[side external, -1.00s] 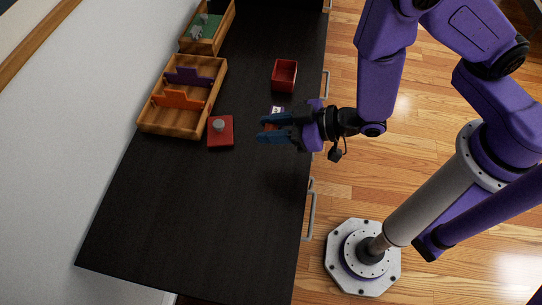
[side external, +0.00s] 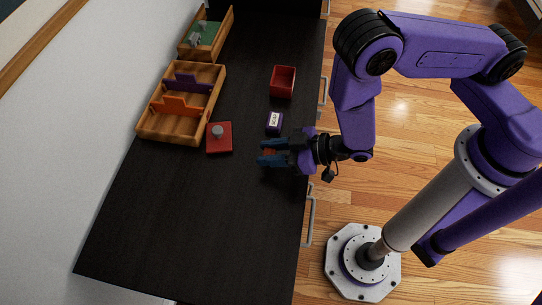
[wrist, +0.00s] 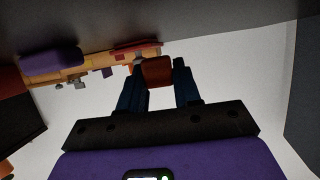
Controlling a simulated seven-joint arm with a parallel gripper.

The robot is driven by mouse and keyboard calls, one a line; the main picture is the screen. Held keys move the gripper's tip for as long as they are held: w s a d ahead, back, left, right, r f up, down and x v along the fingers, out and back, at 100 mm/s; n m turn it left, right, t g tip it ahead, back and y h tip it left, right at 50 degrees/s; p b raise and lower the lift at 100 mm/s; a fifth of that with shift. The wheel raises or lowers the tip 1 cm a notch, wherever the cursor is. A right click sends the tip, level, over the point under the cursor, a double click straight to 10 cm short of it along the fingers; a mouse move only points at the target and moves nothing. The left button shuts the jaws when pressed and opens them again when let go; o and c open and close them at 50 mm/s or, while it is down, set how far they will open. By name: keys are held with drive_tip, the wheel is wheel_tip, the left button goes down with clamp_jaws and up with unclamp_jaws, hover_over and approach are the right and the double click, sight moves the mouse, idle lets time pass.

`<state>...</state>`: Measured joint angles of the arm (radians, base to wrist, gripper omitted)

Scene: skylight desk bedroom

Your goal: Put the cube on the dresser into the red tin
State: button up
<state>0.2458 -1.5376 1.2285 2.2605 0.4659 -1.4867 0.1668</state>
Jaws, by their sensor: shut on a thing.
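My gripper (side external: 263,153) is shut on a small red-orange cube (side external: 271,152), over the dark dresser top (side external: 190,230) near its right edge. In the wrist view the cube (wrist: 158,71) sits between the two blue fingertips. The open red tin (side external: 283,82) stands farther up the dresser in the side view, empty as far as I can see. The gripper is apart from it. The cube's height above the dresser is hard to judge.
A red block with a grey knob (side external: 219,138) lies left of the gripper. A divided wooden tray (side external: 143,126) and a green-floored wooden box (side external: 228,28) line the wall side. The near dresser is clear.

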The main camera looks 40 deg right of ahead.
drive_tip(key=shift+f, duration=1.25)
drive_tip(key=shift+f, duration=0.15)
drive_tip(key=o, duration=1)
